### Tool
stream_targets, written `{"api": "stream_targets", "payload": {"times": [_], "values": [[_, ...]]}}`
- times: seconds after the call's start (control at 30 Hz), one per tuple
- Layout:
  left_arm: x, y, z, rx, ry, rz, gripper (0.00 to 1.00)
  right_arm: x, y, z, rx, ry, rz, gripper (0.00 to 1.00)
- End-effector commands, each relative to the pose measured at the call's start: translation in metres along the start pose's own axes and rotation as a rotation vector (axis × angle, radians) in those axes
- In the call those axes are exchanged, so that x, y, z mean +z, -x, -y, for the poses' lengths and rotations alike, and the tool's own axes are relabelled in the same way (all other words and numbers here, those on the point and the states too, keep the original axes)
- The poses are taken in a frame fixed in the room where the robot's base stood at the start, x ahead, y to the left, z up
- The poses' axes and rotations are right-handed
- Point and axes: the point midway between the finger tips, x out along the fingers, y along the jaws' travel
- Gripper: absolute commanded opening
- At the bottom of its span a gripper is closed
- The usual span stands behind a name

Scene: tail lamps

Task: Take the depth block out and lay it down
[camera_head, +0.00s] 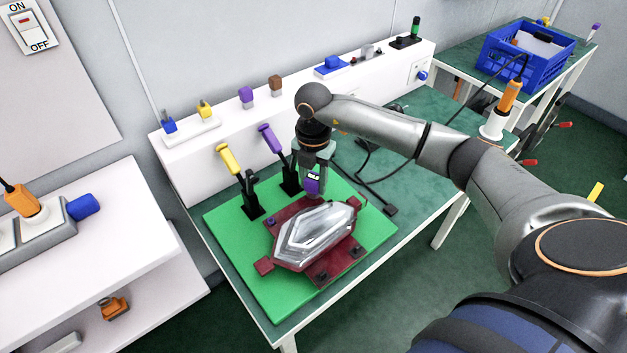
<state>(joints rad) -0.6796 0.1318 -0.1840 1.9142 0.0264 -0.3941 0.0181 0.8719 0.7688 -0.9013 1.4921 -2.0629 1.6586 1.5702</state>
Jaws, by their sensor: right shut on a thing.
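My right gripper (313,172) points down over the back of the green plate (232,240). It is shut on a small purple block (313,185), which I take to be the depth block; a pale marking shows on it. The block is just behind the clear tail lamp (315,235), which rests in a dark red fixture (265,266). I cannot tell whether the block still touches the fixture. My left gripper is not in view.
A yellow-handled clamp (229,160) and a purple-handled clamp (271,140) stand upright left of my gripper. A white ledge (300,105) behind holds small coloured blocks. The table right of the plate (425,185) has free room, with a black cable near it.

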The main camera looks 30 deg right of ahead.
Motion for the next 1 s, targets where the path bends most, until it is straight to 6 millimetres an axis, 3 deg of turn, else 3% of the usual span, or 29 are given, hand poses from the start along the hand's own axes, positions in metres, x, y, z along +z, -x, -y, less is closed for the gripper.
{"api": "stream_targets", "payload": {"times": [0.6, 1.0], "values": [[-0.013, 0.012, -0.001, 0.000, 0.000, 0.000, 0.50, 0.000, 0.020, 0.000, 0.000, 0.000, 0.000, 0.00], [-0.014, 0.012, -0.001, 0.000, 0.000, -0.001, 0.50, 0.000, 0.022, 0.000, 0.000, 0.000, 0.000, 0.00]]}}
